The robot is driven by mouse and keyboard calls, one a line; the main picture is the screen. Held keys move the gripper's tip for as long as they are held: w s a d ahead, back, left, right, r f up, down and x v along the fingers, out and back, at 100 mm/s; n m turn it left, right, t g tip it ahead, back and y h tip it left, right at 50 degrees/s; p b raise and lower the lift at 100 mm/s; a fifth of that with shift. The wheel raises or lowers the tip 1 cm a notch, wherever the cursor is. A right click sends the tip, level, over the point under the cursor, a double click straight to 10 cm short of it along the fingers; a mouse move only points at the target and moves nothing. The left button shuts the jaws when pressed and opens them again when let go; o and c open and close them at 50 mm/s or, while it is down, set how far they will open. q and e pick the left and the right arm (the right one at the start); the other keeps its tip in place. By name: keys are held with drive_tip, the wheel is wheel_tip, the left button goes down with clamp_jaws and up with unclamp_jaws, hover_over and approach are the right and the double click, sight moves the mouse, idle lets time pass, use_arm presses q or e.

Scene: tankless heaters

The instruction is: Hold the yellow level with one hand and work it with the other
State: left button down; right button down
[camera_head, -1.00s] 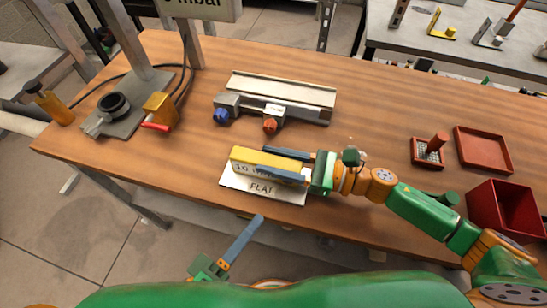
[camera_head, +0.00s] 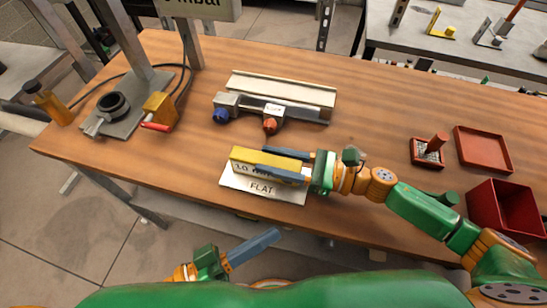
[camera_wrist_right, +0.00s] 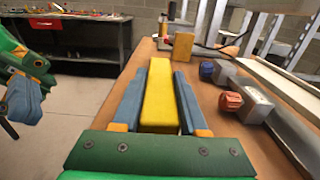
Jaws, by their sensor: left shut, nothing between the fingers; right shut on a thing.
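The yellow level (camera_head: 266,155) is a long bar on the near part of the bench, over a white plate (camera_head: 233,182) marked "FLAT". My right gripper (camera_head: 264,160) is shut on the level, one finger along each side. The right wrist view shows the yellow bar (camera_wrist_right: 159,90) running lengthwise between the two blue fingers (camera_wrist_right: 160,76). Whether the level touches the plate is not clear. My left gripper (camera_head: 276,235) is shut and empty, in front of the bench edge and below the level, apart from it. The level's right end is partly hidden by my right gripper.
Behind the level stands a metal fixture (camera_head: 285,90) with a blue knob (camera_head: 221,116) and a red knob (camera_head: 270,125). A red tray (camera_head: 483,150) and a red bin (camera_head: 505,210) are at the right. Bare wood lies left of the plate.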

sight(278, 198)
use_arm(q)
drive_tip(key=w+d, duration=0.1)
drive_tip(key=w, duration=0.4)
drive_tip(key=w+d, duration=0.1)
drive_tip(key=w, duration=0.2)
drive_tip(key=shift+d, duration=0.35)
drive_tip(key=shift+w, duration=0.1)
idle(1.3)
drive_tip(key=shift+w+d, duration=0.15)
drive_tip(key=shift+w, duration=0.4)
idle(0.4)
drive_tip(key=s+a, duration=0.2)
drive_tip(key=s, duration=0.5)
use_arm(e)
drive_tip(key=shift+c, duration=1.8)
unclamp_jaws()
use_arm(q)
drive_tip(key=shift+a, duration=0.1)
